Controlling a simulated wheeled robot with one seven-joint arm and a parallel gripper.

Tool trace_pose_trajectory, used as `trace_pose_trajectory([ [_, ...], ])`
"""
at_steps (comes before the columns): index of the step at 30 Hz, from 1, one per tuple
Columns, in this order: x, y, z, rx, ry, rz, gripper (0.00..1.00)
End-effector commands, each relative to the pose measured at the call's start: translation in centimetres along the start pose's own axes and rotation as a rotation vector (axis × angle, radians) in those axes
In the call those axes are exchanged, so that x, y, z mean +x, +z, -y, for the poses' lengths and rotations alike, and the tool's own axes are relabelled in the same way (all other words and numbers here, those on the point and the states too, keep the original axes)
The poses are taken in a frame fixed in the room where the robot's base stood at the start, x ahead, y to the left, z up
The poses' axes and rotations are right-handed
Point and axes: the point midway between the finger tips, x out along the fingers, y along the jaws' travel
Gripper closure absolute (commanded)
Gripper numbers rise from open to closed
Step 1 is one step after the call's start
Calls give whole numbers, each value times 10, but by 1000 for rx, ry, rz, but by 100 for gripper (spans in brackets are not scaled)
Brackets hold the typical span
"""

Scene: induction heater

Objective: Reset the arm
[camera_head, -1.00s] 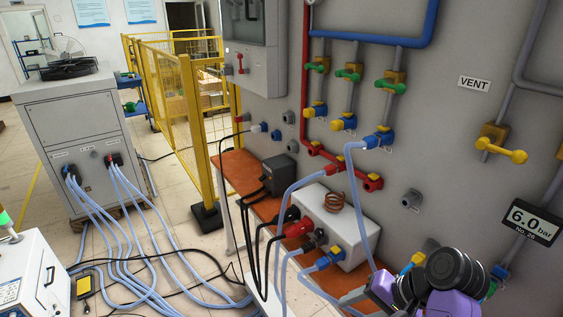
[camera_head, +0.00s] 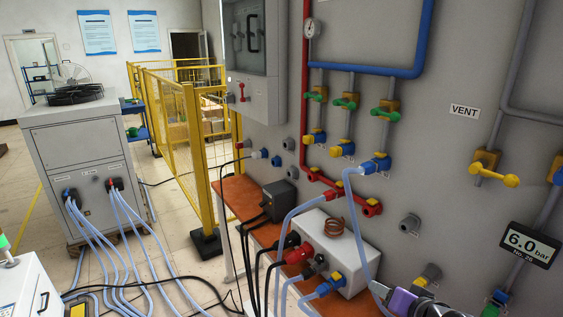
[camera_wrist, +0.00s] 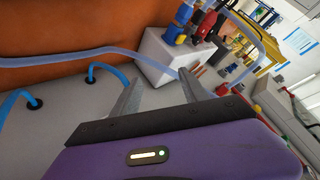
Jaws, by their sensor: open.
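My gripper (camera_wrist: 160,92) shows in the wrist view as a purple body with two grey fingers spread apart and nothing between them. Beyond the fingers in that view is the white heater box (camera_wrist: 172,58), tilted in the picture, with blue and red connectors on it. The white heater box (camera_head: 343,272), with a copper coil (camera_head: 334,227) on top, stands on the orange bench left of my arm.
Pale blue hoses (camera_head: 357,215) run from the wall valves and the box close to my arm. A wall panel (camera_head: 440,60) with pipes and valves fills the right. A yellow fence (camera_head: 190,150) and a grey cabinet (camera_head: 75,140) stand at left.

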Motion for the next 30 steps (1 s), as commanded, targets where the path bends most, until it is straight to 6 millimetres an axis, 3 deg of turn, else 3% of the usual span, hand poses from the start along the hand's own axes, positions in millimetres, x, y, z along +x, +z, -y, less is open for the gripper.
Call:
trace_pose_trajectory([
  [4,-26,0,-28,-149,37,-197,48],
  [11,-83,23,-43,-359,41,-415,48],
  [21,-186,92,-38,-567,-17,-587,48],
  [30,-281,158,-26,-626,-67,-617,48],
])
